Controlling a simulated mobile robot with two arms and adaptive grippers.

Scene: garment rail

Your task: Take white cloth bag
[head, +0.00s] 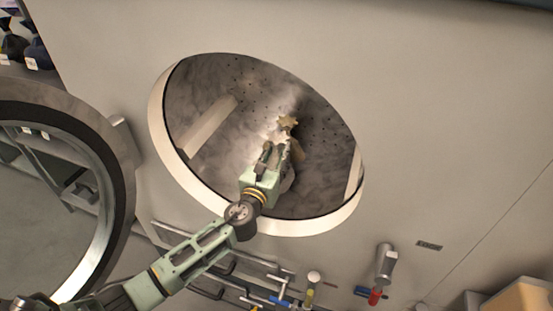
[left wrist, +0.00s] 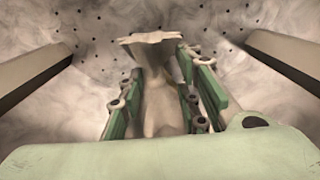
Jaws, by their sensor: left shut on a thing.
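My left gripper (head: 275,152) reaches through the round opening of a metal drum (head: 225,85). It is shut on the white cloth bag (head: 288,123), whose gathered top flares out beyond the fingers; its body shows beside and under the gripper. In the left wrist view the bag (left wrist: 160,95) stands between the two green fingers (left wrist: 163,100), pinched narrow below its spread top edge. Part of the bag is hidden by the gripper. My right gripper is in neither view.
Pale paddles (head: 208,125) stick out from the perforated drum wall. A round open door (head: 120,165) stands at the left. Pipes and valves, one with a red end (head: 375,296), sit below the opening.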

